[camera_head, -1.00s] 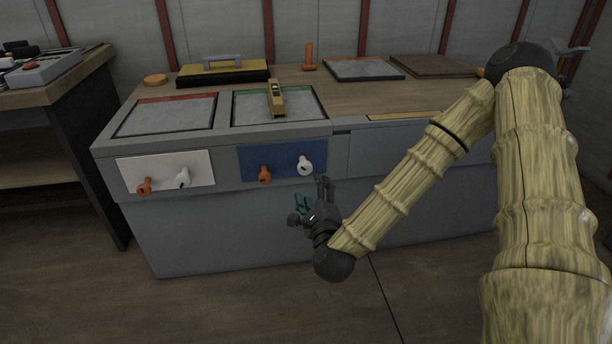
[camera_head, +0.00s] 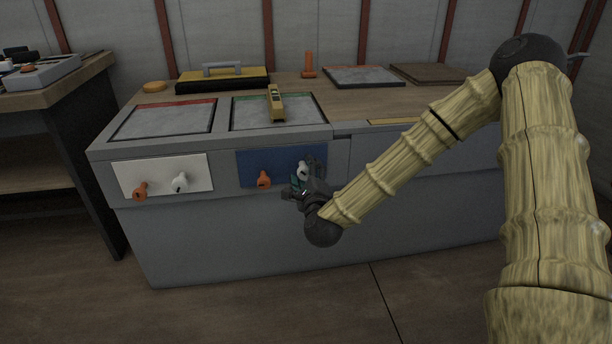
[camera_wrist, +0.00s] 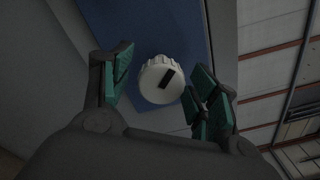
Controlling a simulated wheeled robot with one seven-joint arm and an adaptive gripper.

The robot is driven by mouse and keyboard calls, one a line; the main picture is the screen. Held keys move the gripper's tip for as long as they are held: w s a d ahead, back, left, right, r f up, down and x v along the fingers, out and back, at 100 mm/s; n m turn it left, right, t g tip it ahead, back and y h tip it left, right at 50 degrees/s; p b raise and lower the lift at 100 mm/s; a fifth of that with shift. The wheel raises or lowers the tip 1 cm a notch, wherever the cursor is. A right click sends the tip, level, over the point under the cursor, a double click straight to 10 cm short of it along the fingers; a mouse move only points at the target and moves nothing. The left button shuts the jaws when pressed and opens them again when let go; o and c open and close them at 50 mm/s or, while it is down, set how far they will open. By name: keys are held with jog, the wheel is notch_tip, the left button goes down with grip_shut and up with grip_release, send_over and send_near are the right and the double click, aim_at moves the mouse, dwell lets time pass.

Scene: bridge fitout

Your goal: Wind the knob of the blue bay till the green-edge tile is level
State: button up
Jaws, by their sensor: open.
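The blue bay's panel (camera_head: 244,168) carries an orange knob (camera_head: 264,179) on the left and a white knob (camera_head: 302,170) on the right. The green-edge tile (camera_head: 246,110) lies in the bench top above it, with a yellow spirit level (camera_head: 275,103) on it. My gripper (camera_head: 304,181) is open at the white knob, partly covering it in the head view. In the wrist view, the white knob (camera_wrist: 161,80) with a dark mark on its face lies between the open green-padded fingers (camera_wrist: 158,90), apparently untouched. The level's bubble is too small to read.
A white panel (camera_head: 160,170) with an orange and a white knob is to the left, below the red-edge tile (camera_head: 165,119). A yellow toolbox (camera_head: 222,80), an orange upright tool (camera_head: 308,65) and another tile (camera_head: 363,76) stand at the back. Floor before the bench is clear.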

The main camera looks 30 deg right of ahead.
jog(key=c, duration=1)
jog(key=shift+r+n+p, duration=0.1)
jog(key=shift+n+p, duration=0.2)
jog(key=shift+p, duration=0.1)
jog(key=n+p, duration=0.1)
jog(key=p, duration=0.1)
jog(key=n+p, duration=0.2)
jog(key=shift+r+n, duration=0.2)
jog(key=shift+n, duration=0.1)
jog(key=n+p, duration=0.9)
jog(key=n, duration=0.1)
jog(key=shift+r+n+p, duration=0.1)
jog(key=shift+n+p, duration=0.2)
jog(key=shift+n, duration=0.1)
jog(key=shift+n+p, duration=1.05)
jog(key=shift+n, duration=0.45)
jog(key=shift+f, duration=0.2)
